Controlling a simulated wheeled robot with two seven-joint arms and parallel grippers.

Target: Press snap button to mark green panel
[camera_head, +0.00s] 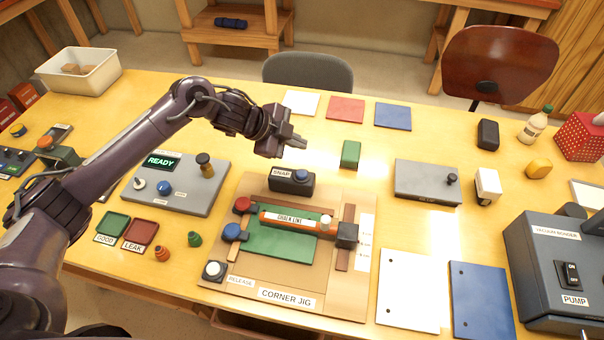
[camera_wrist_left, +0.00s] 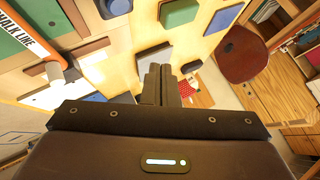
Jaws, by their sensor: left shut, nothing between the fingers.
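The snap button is a blue cap (camera_head: 301,175) on a black box labelled SNAP (camera_head: 283,186), at the back of the corner jig (camera_head: 257,277). The green panel (camera_head: 283,244) lies flat in the jig, with the orange chalk line bar (camera_head: 290,220) across it. My left gripper (camera_head: 304,143) is shut and empty, in the air above and behind the snap box, apart from the button. In the left wrist view its closed fingers (camera_wrist_left: 161,84) point away from the camera; the green panel (camera_wrist_left: 18,38) and chalk line bar (camera_wrist_left: 36,32) show at upper left. My right gripper is not in view.
A green block (camera_head: 350,154) stands right of the snap box. A grey fixture (camera_head: 427,181) lies further right, and a grey console reading READY (camera_head: 176,188) is on the left. White, red and blue panels lie at the back. The vacuum bonder (camera_head: 552,262) fills the front right.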

